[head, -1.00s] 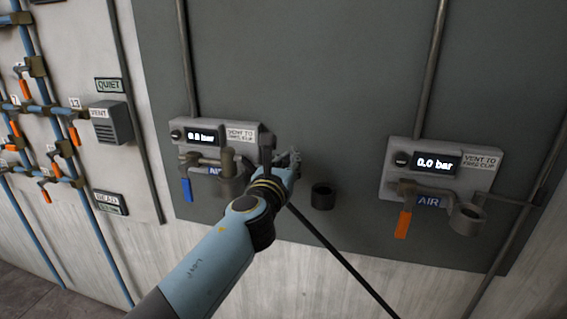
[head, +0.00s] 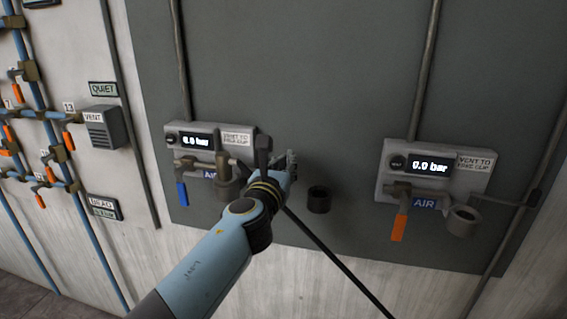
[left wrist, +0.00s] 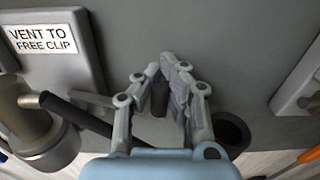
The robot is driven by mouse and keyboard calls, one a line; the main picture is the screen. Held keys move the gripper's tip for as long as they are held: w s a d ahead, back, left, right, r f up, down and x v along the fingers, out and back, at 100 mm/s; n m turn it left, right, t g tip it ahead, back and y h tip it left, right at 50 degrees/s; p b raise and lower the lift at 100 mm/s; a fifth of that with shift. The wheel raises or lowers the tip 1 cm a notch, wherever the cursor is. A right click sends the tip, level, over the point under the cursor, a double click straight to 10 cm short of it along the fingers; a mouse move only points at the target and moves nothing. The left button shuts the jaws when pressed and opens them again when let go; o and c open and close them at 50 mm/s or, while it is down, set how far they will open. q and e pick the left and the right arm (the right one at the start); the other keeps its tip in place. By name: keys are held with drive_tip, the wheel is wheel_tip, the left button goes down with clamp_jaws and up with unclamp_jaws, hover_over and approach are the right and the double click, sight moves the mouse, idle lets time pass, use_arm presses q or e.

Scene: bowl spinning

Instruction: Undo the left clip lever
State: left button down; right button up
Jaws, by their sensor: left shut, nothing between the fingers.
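The left station's grey gauge box (head: 236,152) is on the dark wall panel, with a cylindrical fitting (head: 228,190) below it. A dark upright piece (head: 263,148), possibly the clip lever, stands at the box's right edge. In the left wrist view, a dark bar (left wrist: 75,115) runs from beside the fitting (left wrist: 48,140) toward my gripper; I cannot tell if it is the same piece. My left gripper (head: 291,158) is shut and empty, just right of the box. Its fingertips (left wrist: 165,68) meet in the left wrist view. My right gripper is not in view.
A blue valve handle (head: 182,194) hangs at the left station. A dark round cup (head: 319,199) is right of my gripper. The right station (head: 440,163) has an orange handle (head: 399,227). A dark rod (head: 340,263) slants down right. Pipes and valves (head: 40,115) line the left wall.

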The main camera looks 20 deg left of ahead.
use_arm(q)
drive_tip(key=shift+r, duration=0.2)
idle(0.5)
drive_tip(key=c, duration=1.2)
unclamp_jaws()
drive_tip(key=shift+d, duration=0.2)
drive_tip(key=shift+c, duration=0.2)
drive_tip(key=shift+a+f, duration=0.1)
drive_tip(key=shift+s, duration=0.25)
drive_tip(key=s+d, duration=0.2)
drive_tip(key=s, duration=0.9)
drive_tip(key=shift+s, duration=0.2)
